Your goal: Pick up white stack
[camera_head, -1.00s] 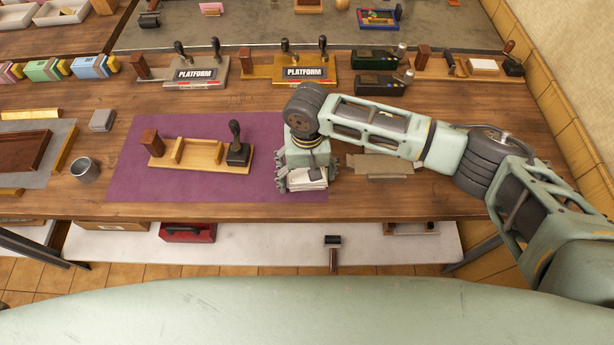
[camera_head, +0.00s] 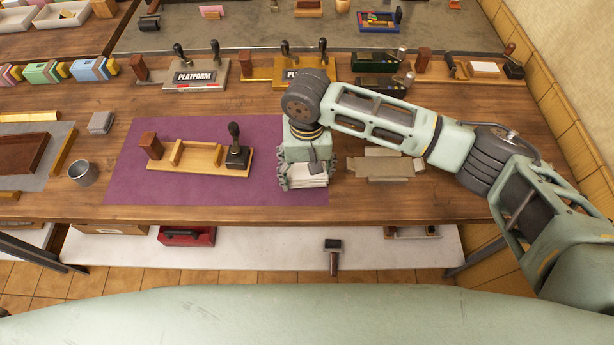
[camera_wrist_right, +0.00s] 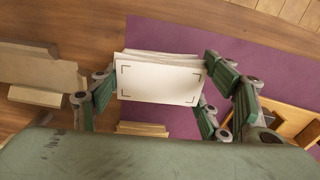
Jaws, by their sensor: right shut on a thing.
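The white stack (camera_head: 308,175) is a block of white sheets at the right end of the purple mat (camera_head: 205,122). My right gripper (camera_head: 305,172) is over it from above, with fingers on its left and right sides. In the right wrist view, the stack (camera_wrist_right: 158,82) shows dark corner marks on its top sheet and sits between the green finger pads, shut on it. Whether it is clear of the mat is hard to tell. My left gripper is not in view.
A wooden holder with a black-handled stamp (camera_head: 238,150) stands on the mat, left of the stack. A flat cardboard-coloured piece (camera_head: 380,166) lies to the right. A grey cup (camera_head: 84,171) is at left. Platform stations (camera_head: 195,77) line the back.

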